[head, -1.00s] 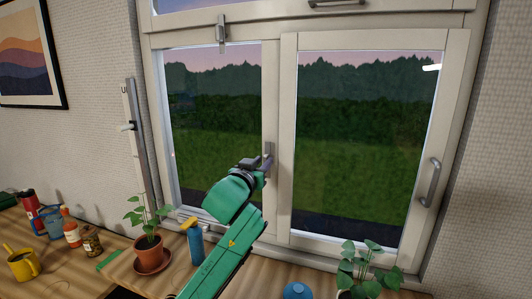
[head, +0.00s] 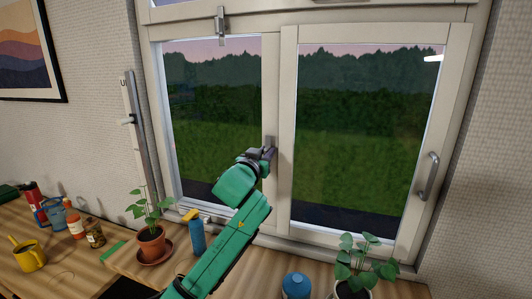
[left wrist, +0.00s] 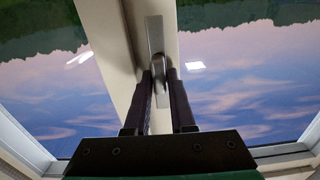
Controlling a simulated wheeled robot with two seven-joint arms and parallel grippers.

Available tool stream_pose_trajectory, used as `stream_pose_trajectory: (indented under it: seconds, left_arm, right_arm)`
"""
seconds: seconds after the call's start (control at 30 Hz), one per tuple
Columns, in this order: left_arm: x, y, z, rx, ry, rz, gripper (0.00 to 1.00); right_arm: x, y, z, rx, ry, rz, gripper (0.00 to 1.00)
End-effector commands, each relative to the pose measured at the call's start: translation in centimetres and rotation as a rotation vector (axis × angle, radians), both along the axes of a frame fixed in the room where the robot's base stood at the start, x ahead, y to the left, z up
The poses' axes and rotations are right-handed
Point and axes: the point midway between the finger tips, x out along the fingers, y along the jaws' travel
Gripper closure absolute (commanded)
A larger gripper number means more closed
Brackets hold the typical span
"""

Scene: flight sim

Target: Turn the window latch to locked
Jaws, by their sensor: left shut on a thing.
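The window latch (head: 270,142) is a grey metal handle on a plate, on the pale middle post between the two panes. My left gripper (head: 267,155), on its green arm, is at the latch. In the left wrist view the latch's upright plate (left wrist: 155,34) shows ahead, and its lever lies between the two dark fingers of my left gripper (left wrist: 161,76). The gripper is shut on the latch. The fingers hide part of the lever, so its exact angle is hard to tell. My right gripper is not in view.
A wooden worktop (head: 65,282) runs below the window. On it are a potted plant (head: 150,240), a blue spray bottle (head: 196,238), a yellow watering can (head: 29,258) and another plant (head: 352,282) at right. A grey handle (head: 428,177) is on the right sash.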

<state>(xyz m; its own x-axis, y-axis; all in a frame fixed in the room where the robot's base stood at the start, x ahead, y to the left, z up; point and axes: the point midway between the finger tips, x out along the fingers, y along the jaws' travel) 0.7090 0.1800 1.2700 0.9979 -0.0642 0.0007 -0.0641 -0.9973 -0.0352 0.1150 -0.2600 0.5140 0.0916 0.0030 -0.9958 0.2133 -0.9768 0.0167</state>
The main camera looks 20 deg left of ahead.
Motion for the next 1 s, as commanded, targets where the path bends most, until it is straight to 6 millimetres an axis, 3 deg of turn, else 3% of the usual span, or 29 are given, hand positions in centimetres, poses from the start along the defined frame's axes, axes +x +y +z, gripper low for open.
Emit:
stream_pose_trajectory:
  seconds: [0.37, 1.0]
  left_arm:
    - [0.0, -0.2, 0.1, 0.232, -0.012, 0.0, 1.0]
    - [0.0, -0.7, -0.3, 0.838, -0.05, 0.0, 1.0]
  right_arm:
    - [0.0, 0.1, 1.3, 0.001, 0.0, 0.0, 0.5]
    - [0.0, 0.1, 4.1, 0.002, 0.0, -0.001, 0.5]
